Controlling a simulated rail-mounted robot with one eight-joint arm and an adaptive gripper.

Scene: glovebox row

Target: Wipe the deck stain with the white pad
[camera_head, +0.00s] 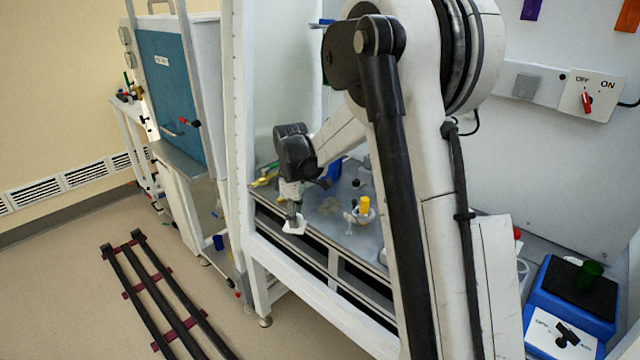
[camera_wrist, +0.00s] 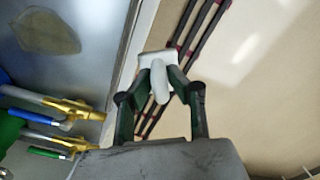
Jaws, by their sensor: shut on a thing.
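My gripper (camera_head: 292,208) is shut on the white pad (camera_head: 294,227) at the front edge of the grey deck. In the wrist view my gripper (camera_wrist: 160,80) has its two dark fingers closed on the pad's rounded white handle, with the flat pad (camera_wrist: 147,60) beyond the fingertips. The deck stain is a dull brownish patch (camera_head: 329,206) on the deck, right of and behind the pad. It also shows in the wrist view as an olive-brown patch (camera_wrist: 48,33) at upper left, apart from the pad. Whether the pad touches the deck edge is unclear.
A yellow-topped item (camera_head: 365,206) stands in a holder right of the stain. Brass fittings with blue and green handles (camera_wrist: 70,108) lie on the deck near my gripper. White frame posts (camera_head: 240,120) border the opening. Dark floor rails (camera_head: 150,290) lie outside.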

